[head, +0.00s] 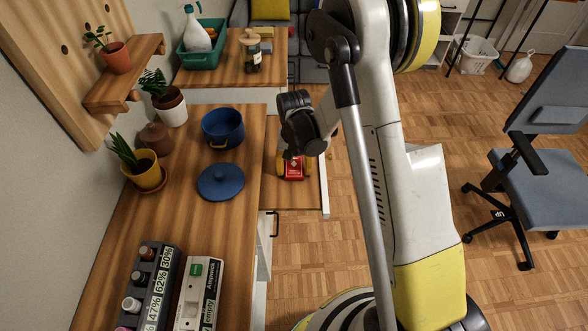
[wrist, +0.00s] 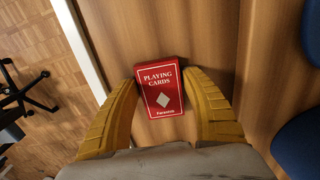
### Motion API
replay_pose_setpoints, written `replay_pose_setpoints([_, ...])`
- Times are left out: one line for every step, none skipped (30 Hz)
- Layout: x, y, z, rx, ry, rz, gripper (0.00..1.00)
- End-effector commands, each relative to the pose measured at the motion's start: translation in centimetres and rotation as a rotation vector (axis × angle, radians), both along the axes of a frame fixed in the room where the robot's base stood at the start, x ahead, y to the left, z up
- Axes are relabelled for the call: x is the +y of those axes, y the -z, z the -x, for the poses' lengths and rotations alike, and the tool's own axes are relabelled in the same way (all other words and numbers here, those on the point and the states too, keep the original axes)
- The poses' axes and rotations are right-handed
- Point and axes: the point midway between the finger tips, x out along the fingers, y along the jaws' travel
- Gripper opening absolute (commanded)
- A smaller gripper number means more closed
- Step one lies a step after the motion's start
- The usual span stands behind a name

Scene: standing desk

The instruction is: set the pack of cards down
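The pack of cards is a red box with white "PLAYING CARDS" lettering and a white diamond. It sits between the two yellow fingers of my gripper (wrist: 160,82) in the wrist view, at the pack (wrist: 161,92), with a finger against each side. In the head view the pack (head: 293,171) shows below my gripper (head: 294,163), over a lower wooden surface (head: 300,200) beside the desk. I cannot tell whether the pack touches that surface.
The wooden desk (head: 180,225) to the left holds a blue pot (head: 223,128), a blue lid (head: 220,181), potted plants and a bottle rack (head: 150,285). A blue office chair (head: 545,150) stands at the right. The lower surface is bare in front of the pack.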

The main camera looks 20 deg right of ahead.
Motion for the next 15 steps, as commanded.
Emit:
replay_pose_setpoints([0.0, 0.0, 0.0, 0.000, 0.000, 0.000, 0.69])
replay_pose_setpoints([0.0, 0.0, 0.0, 0.000, 0.000, 0.000, 0.69])
replay_pose_setpoints([0.0, 0.0, 0.0, 0.000, 0.000, 0.000, 0.69])
replay_pose_setpoints([0.0, -0.1, 0.0, 0.000, 0.000, 0.000, 0.69])
replay_pose_setpoints([0.0, -0.1, 0.0, 0.000, 0.000, 0.000, 0.69])
replay_pose_setpoints([0.0, -0.1, 0.0, 0.000, 0.000, 0.000, 0.69])
replay_pose_setpoints([0.0, -0.1, 0.0, 0.000, 0.000, 0.000, 0.69])
replay_pose_setpoints([0.0, -0.1, 0.0, 0.000, 0.000, 0.000, 0.69])
replay_pose_setpoints([0.0, -0.1, 0.0, 0.000, 0.000, 0.000, 0.69])
replay_pose_setpoints([0.0, -0.1, 0.0, 0.000, 0.000, 0.000, 0.69])
replay_pose_setpoints([0.0, -0.3, 0.0, 0.000, 0.000, 0.000, 0.69])
replay_pose_setpoints([0.0, -0.5, 0.0, 0.000, 0.000, 0.000, 0.69])
replay_pose_setpoints([0.0, -0.8, 0.0, 0.000, 0.000, 0.000, 0.69])
replay_pose_setpoints([0.0, -1.2, 0.0, 0.000, 0.000, 0.000, 0.69])
replay_pose_setpoints([0.0, -2.0, 0.0, 0.000, 0.000, 0.000, 0.69])
